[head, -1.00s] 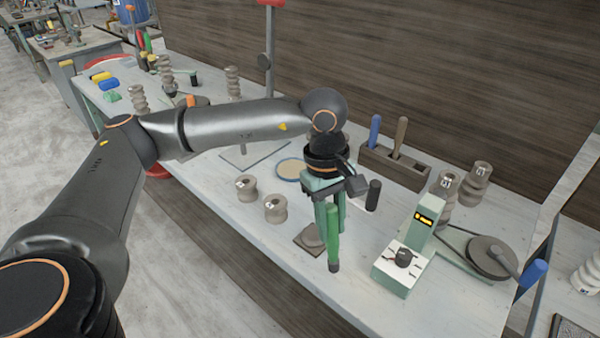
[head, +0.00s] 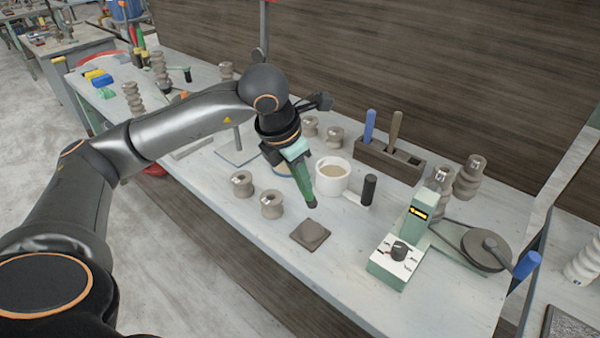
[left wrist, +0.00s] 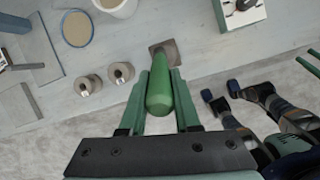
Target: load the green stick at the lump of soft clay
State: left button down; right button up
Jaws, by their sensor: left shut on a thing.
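My left gripper (head: 293,155) is shut on the green stick (head: 302,184), which hangs tilted with its dark tip low. The tip is above and just behind a dark square pad (head: 322,238) on the bench, apart from it. A low clay-coloured lump (head: 311,230) seems to lie on this pad. In the left wrist view the stick (left wrist: 160,95) sits between the green fingers and points toward the pad (left wrist: 172,50), partly covering it. My right gripper is not in the head view.
Two clay spools (head: 242,184) stand left of the pad. A white cup (head: 345,176) and a dark upright cylinder (head: 369,190) stand behind it. A green device (head: 388,277) with a display is at right. The bench front is clear.

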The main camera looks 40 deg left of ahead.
pick_arm(q)
jog(key=shift+f+b, duration=1.65)
jog(key=shift+f, duration=1.2)
jog(key=shift+s+f+b, duration=0.1)
jog(key=shift+f+b, duration=0.6)
jog(key=shift+b, duration=0.1)
jog(key=shift+r, duration=0.1)
dwell(0.3)
jog(key=shift+r+p, duration=2.35)
jog(key=shift+r, duration=1.2)
jog(key=shift+f, duration=0.1)
